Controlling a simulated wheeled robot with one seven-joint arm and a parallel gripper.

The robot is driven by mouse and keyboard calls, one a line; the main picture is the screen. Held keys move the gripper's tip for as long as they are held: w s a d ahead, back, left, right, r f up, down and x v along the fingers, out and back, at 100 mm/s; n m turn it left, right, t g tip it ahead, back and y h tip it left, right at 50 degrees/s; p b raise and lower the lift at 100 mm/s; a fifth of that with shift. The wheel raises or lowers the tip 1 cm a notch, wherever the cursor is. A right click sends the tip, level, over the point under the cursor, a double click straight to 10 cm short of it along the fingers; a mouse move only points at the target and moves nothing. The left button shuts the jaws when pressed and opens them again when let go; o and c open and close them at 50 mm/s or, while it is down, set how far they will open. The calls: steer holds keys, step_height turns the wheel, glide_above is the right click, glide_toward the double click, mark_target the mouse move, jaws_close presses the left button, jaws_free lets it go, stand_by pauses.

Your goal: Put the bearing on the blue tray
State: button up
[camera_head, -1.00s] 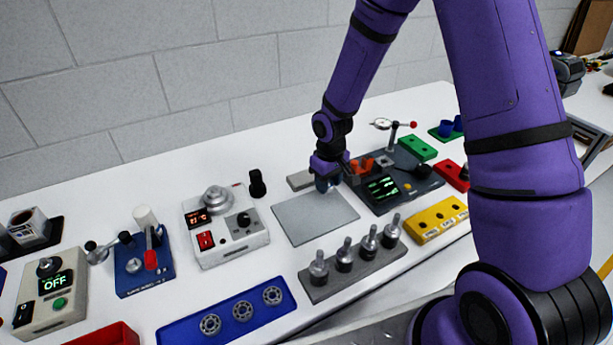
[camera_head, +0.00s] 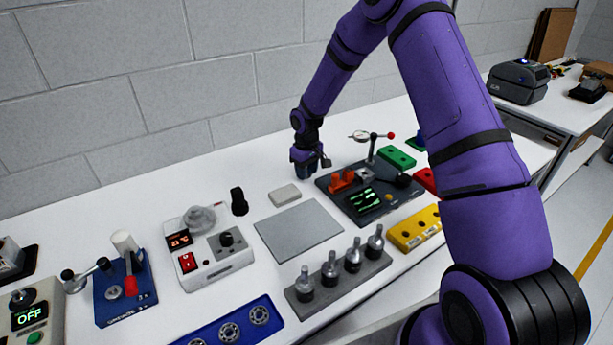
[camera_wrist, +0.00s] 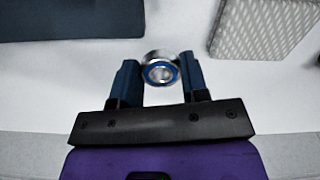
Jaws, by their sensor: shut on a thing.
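The bearing (camera_wrist: 160,74) is a small metal ring with a blue inner band. In the wrist view my gripper (camera_wrist: 160,66) is shut on it, one dark blue finger on each side. In the head view my gripper (camera_head: 306,172) points down, behind and left of the dark fixture and above the back of the bench. The bearing cannot be made out there. The blue tray (camera_head: 243,324) lies at the bottom edge of the head view, partly cut off, with several bearings on it. My gripper is well away from the tray.
Between my gripper and the tray lie a grey flat plate (camera_head: 298,231) and a grey block with upright shafts (camera_head: 337,290). A white control box (camera_head: 214,262) stands left of them. A dark fixture with a dial gauge (camera_head: 372,203) is right. A small pale block (camera_head: 285,194) is near the gripper.

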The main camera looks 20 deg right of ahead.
steer(key=shift+f, duration=1.15)
steer(key=shift+f, duration=0.1)
steer(key=o, duration=1)
step_height(320, 180, up, 12)
steer(key=shift+r, duration=0.25)
